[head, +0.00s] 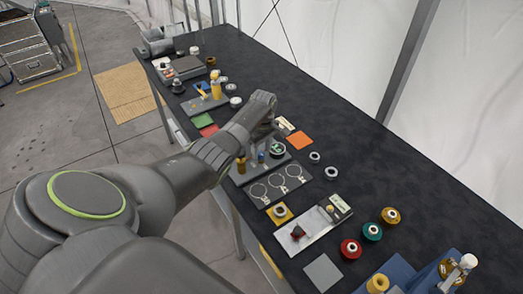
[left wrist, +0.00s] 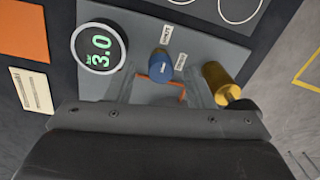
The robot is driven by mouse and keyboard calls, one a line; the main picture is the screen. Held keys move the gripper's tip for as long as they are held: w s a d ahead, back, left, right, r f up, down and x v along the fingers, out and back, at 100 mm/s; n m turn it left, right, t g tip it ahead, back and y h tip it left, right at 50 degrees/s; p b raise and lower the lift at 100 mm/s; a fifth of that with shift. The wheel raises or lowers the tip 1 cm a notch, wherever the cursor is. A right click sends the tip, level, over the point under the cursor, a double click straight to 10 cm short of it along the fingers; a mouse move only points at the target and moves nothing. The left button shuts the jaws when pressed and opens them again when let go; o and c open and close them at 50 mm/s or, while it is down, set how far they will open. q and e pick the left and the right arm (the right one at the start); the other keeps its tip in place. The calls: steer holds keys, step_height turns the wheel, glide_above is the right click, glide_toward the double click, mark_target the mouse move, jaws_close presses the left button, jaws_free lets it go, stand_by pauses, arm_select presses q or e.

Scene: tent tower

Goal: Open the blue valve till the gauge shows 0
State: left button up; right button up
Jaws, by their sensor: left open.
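In the head view the gauge (head: 278,149) and a bit of the blue valve (head: 261,156) show below my left gripper (head: 262,138). In the left wrist view my left gripper (left wrist: 162,90) is open, its fingers pointing toward the valve; I cannot tell if they touch it. My right gripper is not in view.
A brass cylinder (left wrist: 220,83) stands on the plate close to the valve. A board with white rings (head: 278,186) lies in front of the plate. An orange square (head: 299,140) lies behind it. The right side of the dark table (head: 350,140) is mostly clear.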

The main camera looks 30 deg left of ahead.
arm_select(q)
steer(key=shift+f, duration=0.55)
steer(key=shift+c, duration=0.5)
steer(key=c, duration=0.9)
